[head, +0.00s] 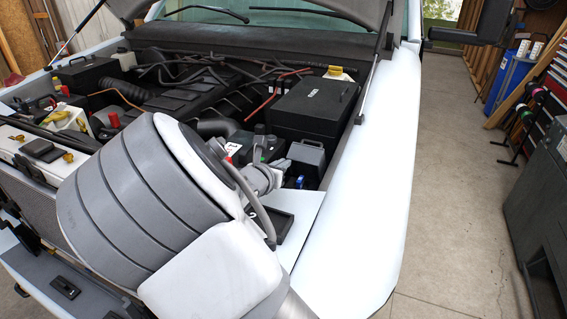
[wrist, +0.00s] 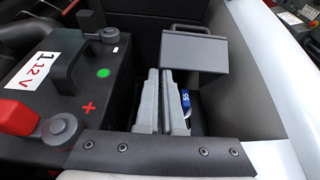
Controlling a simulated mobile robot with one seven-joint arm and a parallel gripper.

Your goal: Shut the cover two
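A grey box cover (wrist: 195,52) with a bar handle at its far edge is in the upper middle of the wrist view. The space in front of it is exposed, with a blue numbered part (wrist: 186,98) visible inside. In the head view the grey cover (head: 307,153) stands beside the battery, right of my gripper. No number shows on this cover. My gripper (head: 279,166) is partly hidden by my wrist. In the wrist view its two grey fingers (wrist: 162,98) lie side by side with nothing visible between them, in front of the cover and apparently apart from it.
A black battery (wrist: 85,85) marked "1 12V" stands close left of the fingers. A bolted dark strip (wrist: 150,155) crosses the near side. A large black box (head: 314,108) lies behind, and the white fender (head: 385,160) bounds the right. The raised hood (head: 340,8) hangs above.

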